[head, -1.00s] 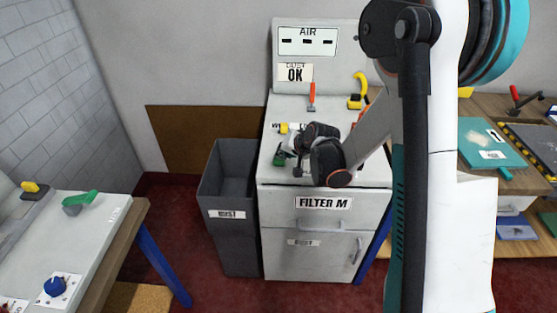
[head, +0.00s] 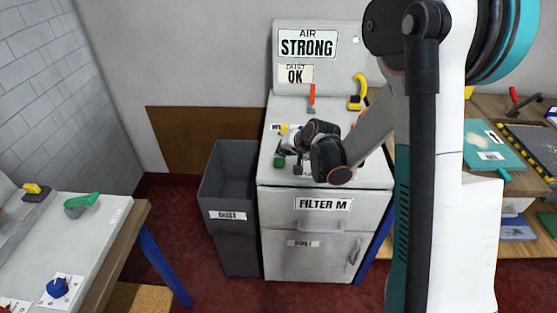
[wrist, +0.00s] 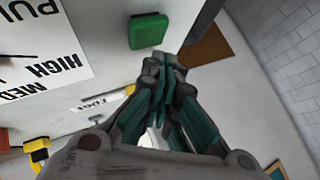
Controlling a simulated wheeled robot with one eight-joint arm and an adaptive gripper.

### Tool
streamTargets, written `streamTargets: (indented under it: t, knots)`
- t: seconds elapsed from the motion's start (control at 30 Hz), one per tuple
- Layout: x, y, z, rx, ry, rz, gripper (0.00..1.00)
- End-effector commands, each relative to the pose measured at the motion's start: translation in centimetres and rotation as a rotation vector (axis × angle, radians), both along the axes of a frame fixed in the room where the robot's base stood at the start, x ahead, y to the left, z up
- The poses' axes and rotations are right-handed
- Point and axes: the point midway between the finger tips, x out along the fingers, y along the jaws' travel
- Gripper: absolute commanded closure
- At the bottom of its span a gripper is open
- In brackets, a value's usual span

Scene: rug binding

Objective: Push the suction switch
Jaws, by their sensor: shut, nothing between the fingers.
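A green rocker-like block (head: 279,161), seemingly the suction switch, sits on the top of the grey filter cabinet (head: 285,110). It is large and clear in the wrist view (wrist: 148,30), beside the fingers. My gripper (head: 296,150) is low over the cabinet top, right beside the green block. Its dark teal fingers (wrist: 165,85) are together and empty. A small gap seems to show between fingers and block in the wrist view; contact is hard to judge. The AIR display (head: 307,43) on the back panel reads STRONG.
A red lever (head: 312,95) and a yellow hooked handle (head: 359,90) stand behind my gripper. A grey dust bin (head: 226,215) is left of the cabinet. A printed HIGH/MED label (wrist: 45,70) lies near the fingers. Benches stand on both sides.

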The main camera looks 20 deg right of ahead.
Motion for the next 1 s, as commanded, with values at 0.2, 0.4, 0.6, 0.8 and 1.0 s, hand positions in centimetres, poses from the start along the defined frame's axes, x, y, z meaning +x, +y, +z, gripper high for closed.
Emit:
streamTargets:
  t: [0.2, 0.4, 0.6, 0.8, 1.0]
  knots:
    - [0.0, 0.0, 0.1, 0.0, 0.0, 0.0, 1.0]
    - [0.0, 0.0, 1.4, 0.0, 0.0, 0.0, 1.0]
    - [0.0, 0.0, 3.3, 0.0, 0.0, 0.0, 1.0]
    - [0.0, 0.0, 5.1, 0.0, 0.0, 0.0, 1.0]
    - [0.0, 0.0, 6.1, 0.0, 0.0, 0.0, 1.0]
